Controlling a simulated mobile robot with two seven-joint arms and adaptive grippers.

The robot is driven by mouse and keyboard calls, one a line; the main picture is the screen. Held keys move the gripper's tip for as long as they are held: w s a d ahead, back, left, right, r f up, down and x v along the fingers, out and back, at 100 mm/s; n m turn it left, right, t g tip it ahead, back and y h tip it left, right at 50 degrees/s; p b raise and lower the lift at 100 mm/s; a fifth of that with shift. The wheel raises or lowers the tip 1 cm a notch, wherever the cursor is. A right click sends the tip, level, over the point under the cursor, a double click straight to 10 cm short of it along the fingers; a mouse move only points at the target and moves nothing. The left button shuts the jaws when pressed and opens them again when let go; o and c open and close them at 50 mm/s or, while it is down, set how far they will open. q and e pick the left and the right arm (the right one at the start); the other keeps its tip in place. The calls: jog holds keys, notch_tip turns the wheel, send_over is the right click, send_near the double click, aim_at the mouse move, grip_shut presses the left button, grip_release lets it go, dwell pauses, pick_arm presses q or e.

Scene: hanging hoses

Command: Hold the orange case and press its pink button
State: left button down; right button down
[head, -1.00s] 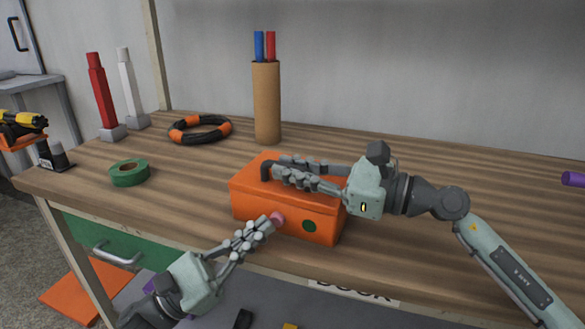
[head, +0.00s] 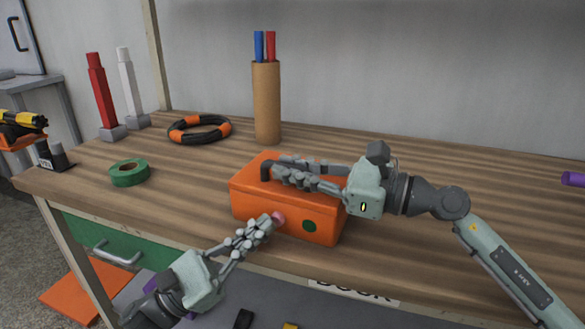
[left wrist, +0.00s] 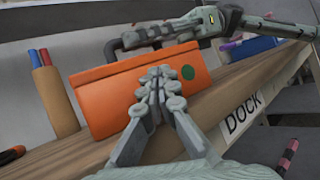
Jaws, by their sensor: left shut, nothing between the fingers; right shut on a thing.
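The orange case (head: 250,205) sits on the wooden bench near its front edge, with a dark handle on top. Its front face carries a pink button (head: 279,218) and a green round spot (head: 309,226). My right gripper (head: 280,172) is shut on the handle from the right. My left gripper (head: 268,224) is shut and empty, its fingertips at the pink button; I cannot tell whether they touch it. In the left wrist view the fingertips (left wrist: 160,72) stand before the case (left wrist: 110,100) and hide the button.
A cardboard tube (head: 267,105) with a blue and a red rod stands behind the case. Green tape (head: 129,173), a black-orange ring (head: 199,129) and red and white posts stand to the left. The bench right of my right arm is mostly clear.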

pick_arm(q)
jog(key=shift+w+d+f, duration=0.1)
jog(key=shift+w, duration=0.15)
pick_arm(e)
jog(key=shift+f, duration=0.55)
pick_arm(q)
jog(key=shift+w, duration=0.1)
jog(key=shift+s, duration=0.45)
pick_arm(e)
jog(key=c, duration=1.7)
grip_release()
jog(key=shift+o, duration=1.2)
jog(key=shift+r, duration=0.1)
pick_arm(q)
jog(key=s+a, duration=0.2)
jog(key=s, duration=0.3)
jog(key=shift+s+a, duration=0.25)
jog(key=shift+a, duration=0.05)
pick_arm(e)
jog(key=shift+r, duration=0.2)
